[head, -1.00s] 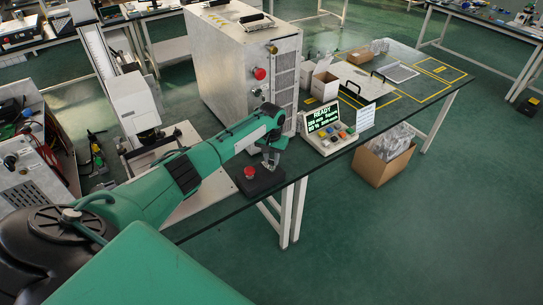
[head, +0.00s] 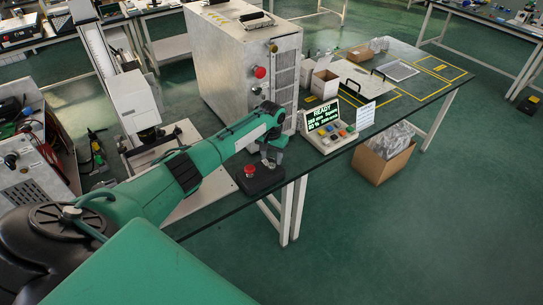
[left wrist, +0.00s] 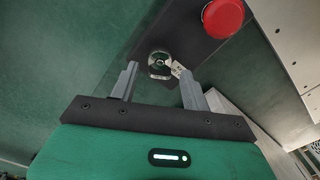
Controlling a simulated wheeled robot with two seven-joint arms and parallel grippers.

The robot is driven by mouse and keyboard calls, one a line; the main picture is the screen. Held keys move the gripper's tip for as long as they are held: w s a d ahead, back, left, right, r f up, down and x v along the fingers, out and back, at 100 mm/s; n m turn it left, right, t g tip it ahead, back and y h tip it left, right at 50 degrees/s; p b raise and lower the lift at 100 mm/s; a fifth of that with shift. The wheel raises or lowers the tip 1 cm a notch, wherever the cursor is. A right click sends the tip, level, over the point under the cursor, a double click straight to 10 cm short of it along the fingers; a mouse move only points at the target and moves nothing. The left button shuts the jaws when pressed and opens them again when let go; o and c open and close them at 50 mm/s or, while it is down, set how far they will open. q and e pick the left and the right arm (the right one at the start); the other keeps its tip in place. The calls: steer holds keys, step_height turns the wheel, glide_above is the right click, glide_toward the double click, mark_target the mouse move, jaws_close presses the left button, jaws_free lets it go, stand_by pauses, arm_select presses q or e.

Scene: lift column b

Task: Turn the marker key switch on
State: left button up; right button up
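A black control box (head: 258,184) sits at the near edge of the dark table and carries a red mushroom button (head: 250,171). The red button also shows in the left wrist view (left wrist: 222,17). There, a round metal key switch (left wrist: 157,62) with a small key (left wrist: 176,69) is on the box's top face. My left gripper (head: 268,161) is over the box, pointing down. In the left wrist view its two fingers (left wrist: 159,69) are apart, with the switch and key seen between them. The key lies nearer the right finger; I cannot tell whether they touch. My right gripper is out of view.
A console (head: 328,127) with a lit READY display and coloured buttons stands right of my gripper. A tall grey cabinet (head: 226,68) stands behind. A white column machine (head: 133,100) is at the left. An open cardboard box (head: 380,163) is on the floor at the right.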

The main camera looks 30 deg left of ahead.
arm_select(q)
steer(key=shift+r, duration=0.1)
step_height(320, 180, up, 14)
steer(key=b, duration=0.2)
steer(key=shift+f+b, duration=0.2)
steer(key=shift+b, duration=0.1)
